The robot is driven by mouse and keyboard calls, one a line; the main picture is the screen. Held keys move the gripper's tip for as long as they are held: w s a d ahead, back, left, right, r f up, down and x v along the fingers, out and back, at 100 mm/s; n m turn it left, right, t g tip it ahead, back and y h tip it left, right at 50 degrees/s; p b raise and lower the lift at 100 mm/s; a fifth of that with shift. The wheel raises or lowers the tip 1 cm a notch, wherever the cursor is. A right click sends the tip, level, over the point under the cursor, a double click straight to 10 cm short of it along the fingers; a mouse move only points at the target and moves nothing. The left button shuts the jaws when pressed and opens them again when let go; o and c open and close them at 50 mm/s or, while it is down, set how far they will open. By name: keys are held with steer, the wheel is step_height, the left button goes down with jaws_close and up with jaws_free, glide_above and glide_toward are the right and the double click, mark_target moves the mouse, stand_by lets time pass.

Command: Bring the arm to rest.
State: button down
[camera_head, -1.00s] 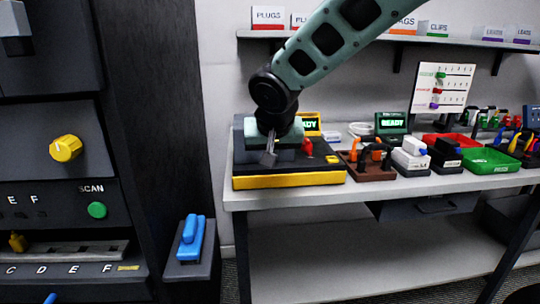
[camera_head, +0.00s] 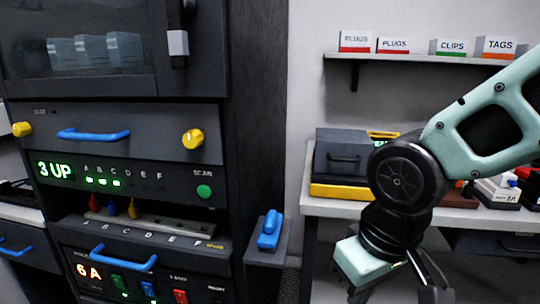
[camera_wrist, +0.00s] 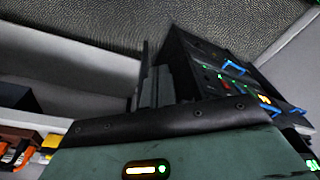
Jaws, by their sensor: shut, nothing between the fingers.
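My gripper (camera_head: 432,292) hangs low at the lower right of the head view, in front of the workbench, with its fingertips near or past the bottom edge. It is shut and empty. In the wrist view its grey fingers (camera_wrist: 154,88) stand close together above the dark edge of the gripper body. My arm reaches in from the right of the head view and bends down at the wrist. It hides part of the bench top.
A dark cabinet (camera_head: 150,130) with blue handles, yellow knobs and lit displays fills the left. A blue-handled tool (camera_head: 269,232) sits on its side shelf. The bench (camera_head: 322,206) bears a grey and yellow device (camera_head: 340,160). A label shelf (camera_head: 350,54) hangs above.

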steer(key=s+d+n+g+p, duration=0.1)
steer(key=s+n+g+p, duration=0.15)
steer(key=s, duration=0.65)
step_height(320, 180, up, 11)
steer(key=p, duration=1)
steer(key=shift+t, duration=0.45)
steer(key=shift+f, duration=0.15)
steer(key=shift+d, duration=0.1)
